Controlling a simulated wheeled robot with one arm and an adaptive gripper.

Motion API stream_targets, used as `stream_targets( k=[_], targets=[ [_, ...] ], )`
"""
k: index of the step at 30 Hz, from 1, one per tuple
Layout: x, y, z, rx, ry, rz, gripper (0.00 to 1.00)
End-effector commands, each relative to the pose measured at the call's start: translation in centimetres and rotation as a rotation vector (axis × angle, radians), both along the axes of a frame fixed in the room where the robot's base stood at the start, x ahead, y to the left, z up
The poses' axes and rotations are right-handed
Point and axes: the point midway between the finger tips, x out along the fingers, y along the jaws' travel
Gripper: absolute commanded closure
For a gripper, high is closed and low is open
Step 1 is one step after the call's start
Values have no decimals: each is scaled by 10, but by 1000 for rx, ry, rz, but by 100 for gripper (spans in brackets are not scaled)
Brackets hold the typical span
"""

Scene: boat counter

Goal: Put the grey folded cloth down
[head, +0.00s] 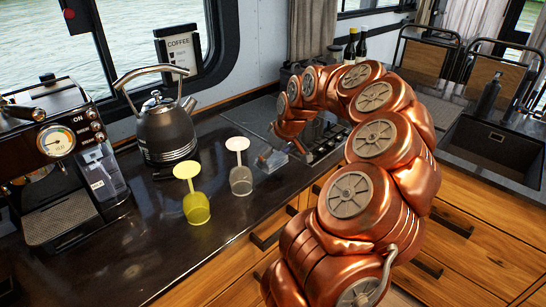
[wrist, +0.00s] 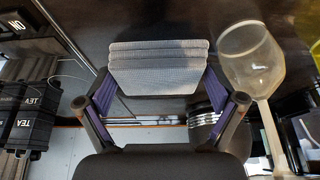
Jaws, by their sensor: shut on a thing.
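The grey folded cloth (wrist: 158,78) shows in the wrist view as a light grey, layered bundle between my fingers. My gripper (wrist: 160,93) is shut on it, with one finger at each side. In the head view my gripper (head: 274,152) is over the dark counter, just right of the clear glass, and is small and partly hidden by my copper arm. A small greyish shape there may be the cloth, but I cannot tell. I cannot tell whether the cloth touches the counter.
An upside-down clear glass (head: 240,180) stands close left of my gripper; it also shows in the wrist view (wrist: 252,62). A yellow upside-down glass (head: 196,207), a kettle (head: 167,130) and a coffee machine (head: 62,165) stand farther left. The counter's front left is clear.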

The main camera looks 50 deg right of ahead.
Motion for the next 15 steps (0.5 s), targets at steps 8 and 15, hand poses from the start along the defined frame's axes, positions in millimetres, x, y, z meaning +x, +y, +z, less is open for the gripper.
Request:
stream_targets(
  k=[8,15],
  targets=[
    [23,-22,-1,-2,0,-1,35],
    [25,-24,-9,0,3,-1,35]
  ],
)
